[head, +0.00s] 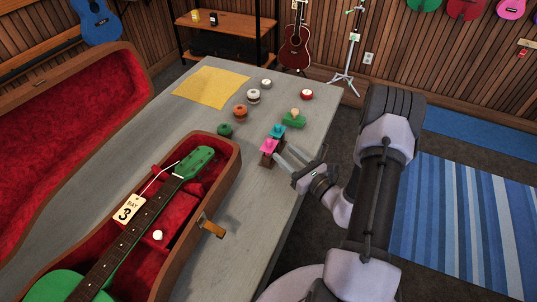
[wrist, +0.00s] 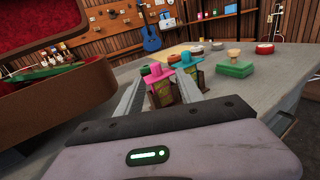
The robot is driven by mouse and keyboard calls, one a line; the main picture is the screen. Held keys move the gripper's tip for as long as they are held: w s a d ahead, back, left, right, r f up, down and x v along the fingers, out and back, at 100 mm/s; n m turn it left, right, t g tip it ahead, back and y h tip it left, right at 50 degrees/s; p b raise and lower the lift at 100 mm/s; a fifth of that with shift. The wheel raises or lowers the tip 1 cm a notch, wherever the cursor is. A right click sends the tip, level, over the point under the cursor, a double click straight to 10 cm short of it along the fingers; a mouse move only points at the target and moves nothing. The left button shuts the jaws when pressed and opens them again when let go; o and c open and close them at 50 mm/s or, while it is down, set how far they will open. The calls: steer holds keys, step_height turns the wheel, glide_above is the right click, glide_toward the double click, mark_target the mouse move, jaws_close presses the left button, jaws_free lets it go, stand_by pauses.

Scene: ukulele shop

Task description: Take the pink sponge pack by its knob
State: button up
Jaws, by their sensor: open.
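The pink pack (head: 268,146), with a pink knobbed top over a brown and yellowish body, stands upright near the table's right edge in the head view. It also shows in the wrist view (wrist: 160,82), ahead between my fingers. My gripper (head: 282,152) is open and low beside the pack, on its right in the head view. Its two fingers (wrist: 158,76) point toward the pack; I cannot tell whether either touches it. A similar teal-topped pack (head: 277,131) stands close behind the pink one and shows to its right in the wrist view (wrist: 187,62).
A green block with a pale knob (head: 293,120) stands behind the packs. Several round tins, including an orange one (head: 239,112), stand beyond, near a yellow cloth (head: 209,87). An open case (head: 216,243) with a green ukulele (head: 120,243) fills the table's left.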

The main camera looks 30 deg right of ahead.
mark_target(271, 143)
steer(key=w, duration=0.2)
steer(key=w+a+b, duration=0.1)
steer(key=w, duration=0.2)
steer(key=w+a+b, duration=0.1)
steer(key=w, duration=0.1)
steer(key=shift+w+a+r, duration=0.1)
steer(key=shift+w+r, duration=0.15)
steer(key=shift+w, duration=0.15)
steer(key=shift+s, duration=0.1)
jaws_close()
